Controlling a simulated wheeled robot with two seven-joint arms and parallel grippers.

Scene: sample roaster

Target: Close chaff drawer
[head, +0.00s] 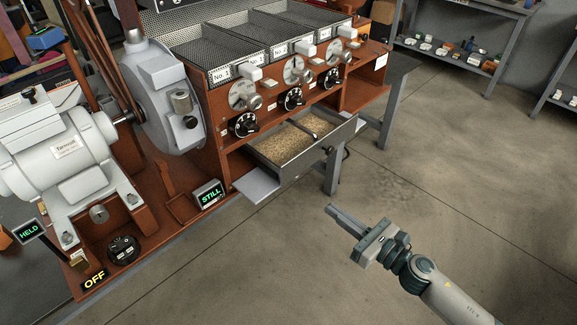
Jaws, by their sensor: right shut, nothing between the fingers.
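The chaff drawer (337,137) is pulled out of the lower front of the red-brown roaster cabinet (216,120). It is a grey metal tray holding tan chaff (284,142), with a dark bar across it. My right gripper (333,211) is in the lower right, in front of the drawer and apart from it, over the floor. Its fingers are together and empty, pointing up and left toward the cabinet. My left gripper is not in view.
Knobs and dials (291,98) line the cabinet front above the drawer. A grey flat plate (256,186) juts out left of the drawer. A grey table leg (333,172) stands near the drawer's front. A motor (70,150) sits at left. The floor at right is clear.

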